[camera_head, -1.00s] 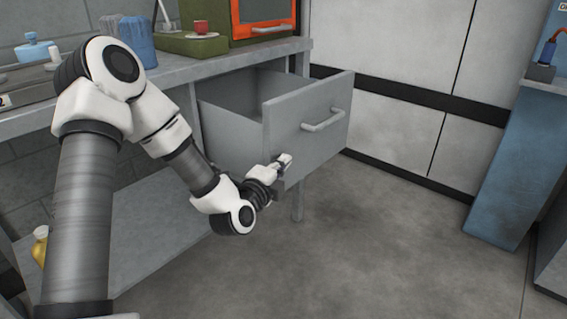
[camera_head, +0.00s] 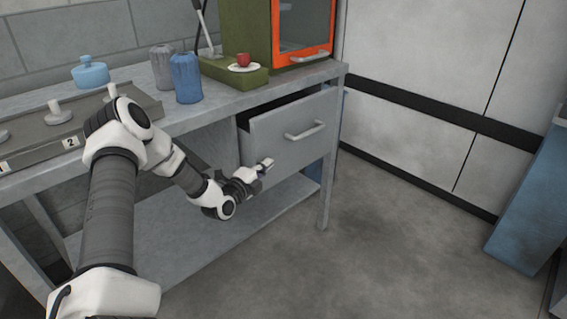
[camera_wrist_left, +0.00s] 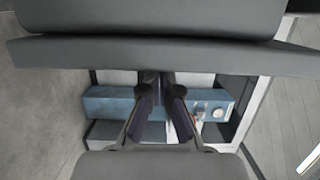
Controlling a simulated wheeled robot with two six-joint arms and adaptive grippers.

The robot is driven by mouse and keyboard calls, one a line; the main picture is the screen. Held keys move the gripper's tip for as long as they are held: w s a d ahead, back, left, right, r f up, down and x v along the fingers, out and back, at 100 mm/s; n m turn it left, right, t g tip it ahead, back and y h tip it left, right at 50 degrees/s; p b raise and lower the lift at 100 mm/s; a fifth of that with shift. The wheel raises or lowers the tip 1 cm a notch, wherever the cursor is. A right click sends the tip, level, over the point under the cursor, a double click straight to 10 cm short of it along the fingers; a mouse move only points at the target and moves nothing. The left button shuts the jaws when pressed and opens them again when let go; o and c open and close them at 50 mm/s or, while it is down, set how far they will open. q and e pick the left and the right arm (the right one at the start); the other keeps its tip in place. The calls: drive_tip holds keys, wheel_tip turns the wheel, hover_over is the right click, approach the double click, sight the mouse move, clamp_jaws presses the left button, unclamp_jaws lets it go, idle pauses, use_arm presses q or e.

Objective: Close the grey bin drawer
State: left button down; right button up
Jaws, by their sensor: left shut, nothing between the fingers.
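The grey bin drawer (camera_head: 296,136) is in the bench under the worktop in the head view, with a bar handle (camera_head: 305,131) on its front. It stands partly open, and a dark narrow gap shows above and behind its front panel. My left gripper (camera_head: 266,164) is shut and empty at the lower left of the drawer front, apart from the handle. I cannot tell whether its fingertips touch the panel. The left wrist view shows the dark fingers (camera_wrist_left: 160,92) with nothing held between them. My right gripper is not in view.
A bench leg (camera_head: 325,185) stands right of the drawer. The floor (camera_head: 390,240) in front is clear.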

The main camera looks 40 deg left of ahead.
sight(248, 156)
use_arm(q)
drive_tip(key=a, duration=0.2)
drive_tip(key=a+p, duration=0.1)
drive_tip(key=a, duration=0.3)
drive_tip(key=shift+w+a, duration=0.25)
drive_tip(key=shift+a, duration=0.3)
drive_tip(key=shift+a+r, duration=0.1)
drive_tip(key=shift+r, duration=0.1)
drive_tip(key=shift+w, duration=0.1)
